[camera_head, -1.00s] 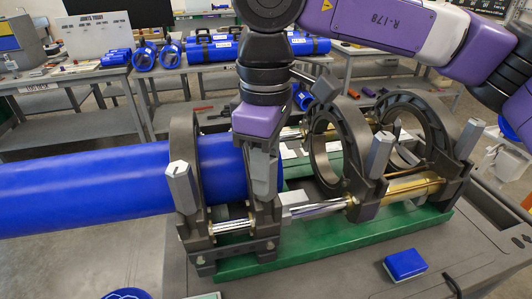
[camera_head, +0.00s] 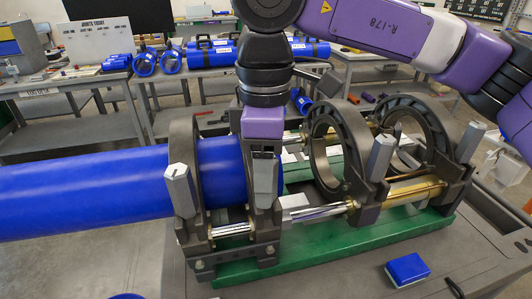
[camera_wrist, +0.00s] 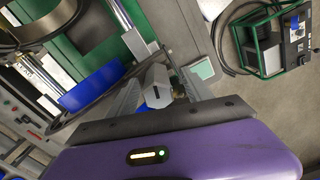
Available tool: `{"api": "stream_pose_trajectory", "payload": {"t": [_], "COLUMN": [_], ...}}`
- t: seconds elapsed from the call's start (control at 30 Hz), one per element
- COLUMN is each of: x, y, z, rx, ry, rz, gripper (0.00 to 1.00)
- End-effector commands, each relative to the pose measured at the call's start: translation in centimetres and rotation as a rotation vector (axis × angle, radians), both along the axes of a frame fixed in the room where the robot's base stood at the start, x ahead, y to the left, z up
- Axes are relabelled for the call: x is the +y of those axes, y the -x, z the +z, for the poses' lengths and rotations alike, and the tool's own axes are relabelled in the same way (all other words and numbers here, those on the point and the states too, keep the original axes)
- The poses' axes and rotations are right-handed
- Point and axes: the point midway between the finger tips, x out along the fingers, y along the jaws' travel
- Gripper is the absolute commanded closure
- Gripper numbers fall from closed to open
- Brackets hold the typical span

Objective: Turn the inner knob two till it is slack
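My gripper (camera_head: 264,185) points down at the inner clamp ring beside the blue pipe (camera_head: 90,188). In the wrist view, the grey faceted knob (camera_wrist: 157,86) stands between the two fingers of my gripper (camera_wrist: 166,82). A gap shows between the knob and the right finger; the left finger is close to it, and contact cannot be made out. In the head view, the fingers largely cover this knob. Other grey knobs stand on the outer left clamp (camera_head: 181,190) and on the two right-hand clamps (camera_head: 380,156).
The clamps sit on a green frame (camera_head: 330,243) on the grey cart. A blue block (camera_head: 407,268) lies on the cart at front right. Chrome and brass rods run between the clamps. A green-framed machine (camera_wrist: 270,45) with a black hose stands on the floor.

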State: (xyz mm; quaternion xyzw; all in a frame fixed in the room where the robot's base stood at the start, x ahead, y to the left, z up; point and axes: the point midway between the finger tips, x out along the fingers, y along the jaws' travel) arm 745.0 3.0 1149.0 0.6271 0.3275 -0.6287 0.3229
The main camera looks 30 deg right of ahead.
Motion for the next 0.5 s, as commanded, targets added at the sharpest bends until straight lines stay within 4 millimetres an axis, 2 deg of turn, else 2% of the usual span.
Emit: {"api": "stream_pose_trajectory", "payload": {"t": [0.03, 0.17, 0.5], "x": [-0.08, -0.17, -0.39], "y": [-0.08, -0.19, -0.38], "z": [-0.02, -0.01, 0.03], "rx": [-0.002, -0.005, -0.009], "ry": [0.002, 0.003, 0.006], "rz": [-0.002, -0.005, -0.014], "gripper": [0.26, 0.01, 0.00]}}
